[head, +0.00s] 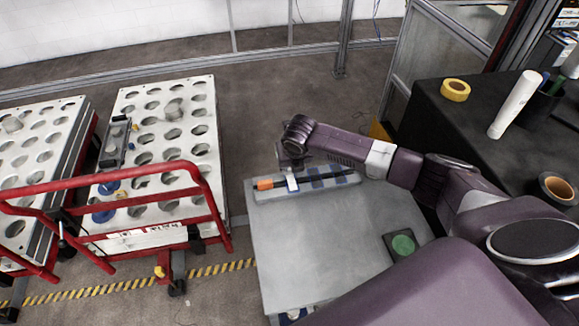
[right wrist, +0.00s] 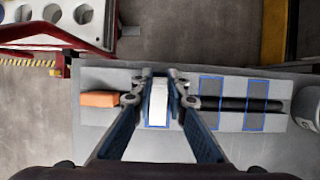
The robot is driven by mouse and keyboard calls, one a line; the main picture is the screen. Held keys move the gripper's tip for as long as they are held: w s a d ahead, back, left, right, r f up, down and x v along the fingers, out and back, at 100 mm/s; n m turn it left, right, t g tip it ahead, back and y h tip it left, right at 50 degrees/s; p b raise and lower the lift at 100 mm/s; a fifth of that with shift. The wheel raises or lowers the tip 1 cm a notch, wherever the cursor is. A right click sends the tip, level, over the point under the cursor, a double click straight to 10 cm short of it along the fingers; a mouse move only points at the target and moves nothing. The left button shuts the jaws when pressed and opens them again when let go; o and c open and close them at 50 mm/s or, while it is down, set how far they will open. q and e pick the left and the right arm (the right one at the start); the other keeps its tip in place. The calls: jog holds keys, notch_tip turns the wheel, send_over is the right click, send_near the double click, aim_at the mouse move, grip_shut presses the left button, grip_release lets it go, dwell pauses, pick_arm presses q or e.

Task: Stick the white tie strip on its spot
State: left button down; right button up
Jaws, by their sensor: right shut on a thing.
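My right gripper (right wrist: 160,85) is shut on the white tie strip (right wrist: 157,103), which stands between its two blue fingers. In the head view the gripper (head: 291,166) is over the left part of a grey board (head: 347,192), with the strip (head: 292,184) below it. A blue outline shows around the strip's lower end in the wrist view, so the strip is over or on the leftmost outlined spot (right wrist: 157,126). I cannot tell whether it touches. Two more blue-outlined spots (right wrist: 210,84) (right wrist: 256,122) lie to the right across a black cable (right wrist: 235,104). My left gripper is not in view.
An orange block (head: 264,184) sits at the cable's left end. Red-railed carts (head: 205,200) stand left. A dark bench (head: 430,110) with tape rolls stands right.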

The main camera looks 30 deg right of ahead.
jog(key=shift+f, duration=0.2)
dwell(0.5)
jog(key=o, duration=0.8)
jog(key=shift+o, duration=0.2)
jog(key=o, duration=0.4)
jog(key=shift+o, duration=0.2)
notch_tip(320, 180, up, 7)
jog(key=p, duration=0.7)
